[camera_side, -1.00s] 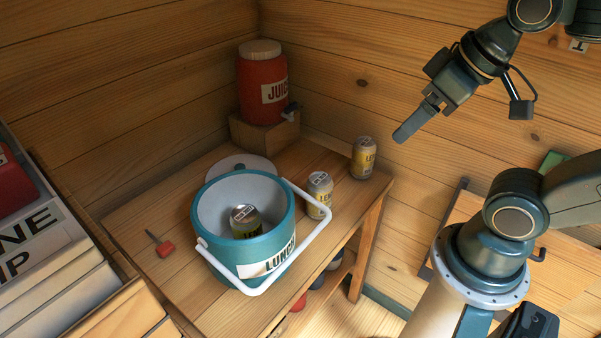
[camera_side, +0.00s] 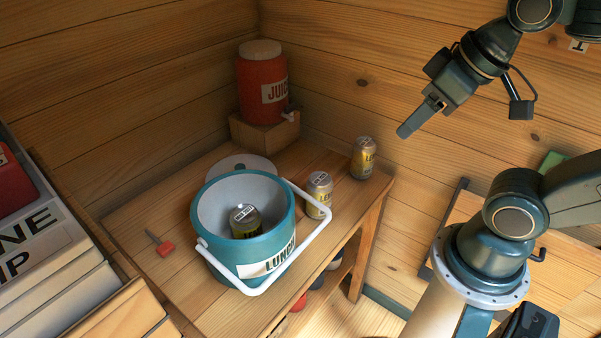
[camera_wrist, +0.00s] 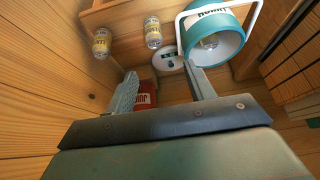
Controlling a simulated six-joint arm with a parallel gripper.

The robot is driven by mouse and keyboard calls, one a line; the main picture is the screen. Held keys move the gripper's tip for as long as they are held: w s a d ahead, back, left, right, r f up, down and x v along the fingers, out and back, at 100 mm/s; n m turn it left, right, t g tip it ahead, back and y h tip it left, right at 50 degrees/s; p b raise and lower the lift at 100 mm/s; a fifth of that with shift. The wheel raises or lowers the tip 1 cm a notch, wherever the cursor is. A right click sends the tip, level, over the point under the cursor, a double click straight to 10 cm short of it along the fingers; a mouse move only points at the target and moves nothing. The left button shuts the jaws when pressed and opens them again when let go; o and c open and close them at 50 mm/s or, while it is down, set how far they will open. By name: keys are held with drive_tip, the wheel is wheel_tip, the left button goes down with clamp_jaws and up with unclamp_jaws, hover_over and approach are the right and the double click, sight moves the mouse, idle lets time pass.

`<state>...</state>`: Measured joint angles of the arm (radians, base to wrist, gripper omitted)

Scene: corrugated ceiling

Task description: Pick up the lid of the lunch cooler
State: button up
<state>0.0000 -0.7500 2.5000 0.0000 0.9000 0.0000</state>
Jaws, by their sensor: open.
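In the wrist view the lid (camera_wrist: 168,61) shows beyond the fingertips, beside the cooler (camera_wrist: 216,47). My gripper (camera_side: 404,131) is up in the air to the right of the table, well away from the lid. In the wrist view my gripper (camera_wrist: 160,70) is open and empty.
A red juice jug (camera_side: 262,85) stands on a wooden block (camera_side: 265,131) behind the lid. Two cans, one near (camera_side: 319,195) and one farther (camera_side: 363,158), stand right of the cooler. A red-handled tool (camera_side: 165,247) lies at left. Wooden walls enclose the back.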

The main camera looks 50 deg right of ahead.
drive_tip(key=w+m+g, duration=0.1)
drive_tip(key=w, duration=2.1)
drive_tip(key=w+a+f+m+g, duration=0.1)
drive_tip(key=w+f, duration=1.6)
drive_tip(key=w, duration=0.1)
drive_tip(key=shift+w+a+f+h, duration=0.25)
drive_tip(key=shift+a+f+h, duration=0.05)
drive_tip(key=shift+a+f, duration=0.1)
drive_tip(key=shift+f, duration=0.1)
drive_tip(key=shift+x, duration=4.1)
drive_tip(key=shift+s+f, duration=0.1)
